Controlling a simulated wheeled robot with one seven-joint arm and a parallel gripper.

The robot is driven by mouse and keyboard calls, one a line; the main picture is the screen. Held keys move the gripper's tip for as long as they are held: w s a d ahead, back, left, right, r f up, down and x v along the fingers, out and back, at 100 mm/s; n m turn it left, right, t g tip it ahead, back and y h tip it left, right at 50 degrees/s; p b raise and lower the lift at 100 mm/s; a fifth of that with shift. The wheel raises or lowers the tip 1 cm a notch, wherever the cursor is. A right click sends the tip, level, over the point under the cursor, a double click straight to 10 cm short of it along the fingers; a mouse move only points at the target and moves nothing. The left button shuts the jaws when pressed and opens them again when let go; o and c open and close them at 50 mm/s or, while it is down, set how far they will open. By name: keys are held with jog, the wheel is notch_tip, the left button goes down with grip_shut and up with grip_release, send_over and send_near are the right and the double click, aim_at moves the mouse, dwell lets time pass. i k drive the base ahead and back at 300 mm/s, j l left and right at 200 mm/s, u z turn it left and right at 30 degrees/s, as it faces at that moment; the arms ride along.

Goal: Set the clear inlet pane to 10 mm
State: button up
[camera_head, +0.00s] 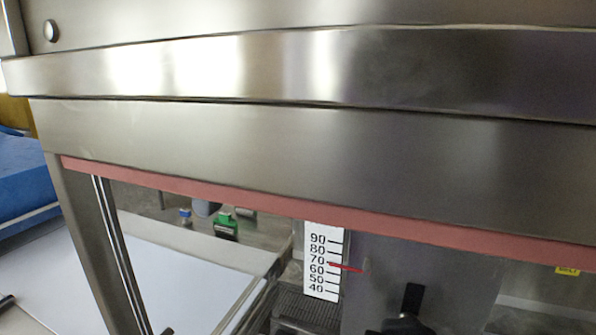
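A white scale (322,262) with black numbers from 90 at the top to 40 at the lower end stands below the steel hood. A thin red pointer (347,267) crosses its right edge, with its tip between the 60 and 70 labels. Any lower numbers are out of view. A grey plate (385,265) is beside the scale at the pointer's right end. A black knob or lever (411,300) is low on this plate, cut off by the bottom edge. I cannot clearly make out the clear pane's edges. My gripper is not in view.
A broad steel hood (300,130) with a pink lower strip (220,192) fills the upper view. A steel post (95,240) stands at left. Behind it are a white surface (190,270), a small green item (226,226) and a blue object (25,180). A yellow label (567,270) is at right.

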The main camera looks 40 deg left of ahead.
aim_at(5, 225)
jog(key=u, duration=2.3)
